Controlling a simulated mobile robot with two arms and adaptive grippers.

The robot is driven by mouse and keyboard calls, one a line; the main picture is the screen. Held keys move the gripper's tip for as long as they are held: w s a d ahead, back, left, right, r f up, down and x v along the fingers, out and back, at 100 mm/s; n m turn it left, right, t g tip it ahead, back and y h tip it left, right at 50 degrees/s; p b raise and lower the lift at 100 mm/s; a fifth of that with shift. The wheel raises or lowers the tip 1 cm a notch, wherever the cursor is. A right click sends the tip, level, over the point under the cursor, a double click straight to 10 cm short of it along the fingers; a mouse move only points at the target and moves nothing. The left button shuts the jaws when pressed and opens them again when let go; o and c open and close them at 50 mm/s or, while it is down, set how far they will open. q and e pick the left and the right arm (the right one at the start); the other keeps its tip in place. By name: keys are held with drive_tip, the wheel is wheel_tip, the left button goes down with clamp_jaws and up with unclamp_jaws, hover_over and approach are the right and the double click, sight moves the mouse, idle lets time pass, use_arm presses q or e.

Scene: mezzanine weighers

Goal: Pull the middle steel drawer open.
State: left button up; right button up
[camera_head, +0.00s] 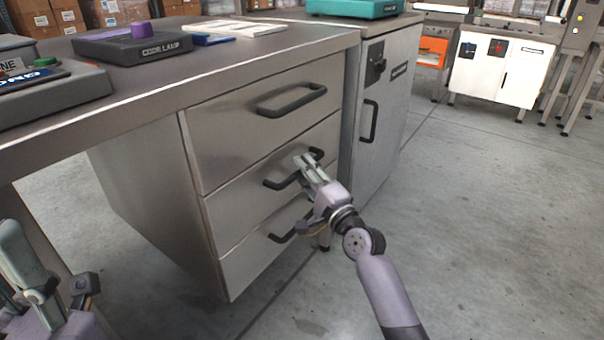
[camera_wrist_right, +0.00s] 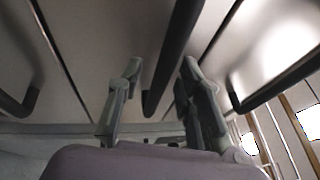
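The middle steel drawer (camera_head: 233,212) is in the unit under the desk, its front flush with the drawers above and below. Its dark bar handle (camera_head: 277,183) is partly hidden by my right gripper (camera_head: 305,163), which is at the handle's right part. In the right wrist view, the handle (camera_wrist_right: 172,58) runs between the two parted fingers of the right gripper (camera_wrist_right: 160,75), with gaps on both sides. I cannot tell how deep the bar sits between them. My left gripper (camera_head: 25,255) is at the lower left, away from the drawers; its finger gap is not clear.
The top drawer (camera_head: 225,115) and bottom drawer (camera_head: 240,268) have similar dark handles close by. A grey cabinet (camera_head: 385,110) with a handle stands right of the drawers. A code lamp box (camera_head: 130,45) is on the desk (camera_head: 215,72). The floor in front is clear.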

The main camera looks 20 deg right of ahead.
drive_tip(key=shift+w+a+r, duration=0.1)
drive_tip(key=shift+w+a, duration=0.05)
drive_tip(key=shift+w, duration=0.25)
drive_tip(key=shift+c, duration=0.2)
clamp_jaws()
idle(0.5)
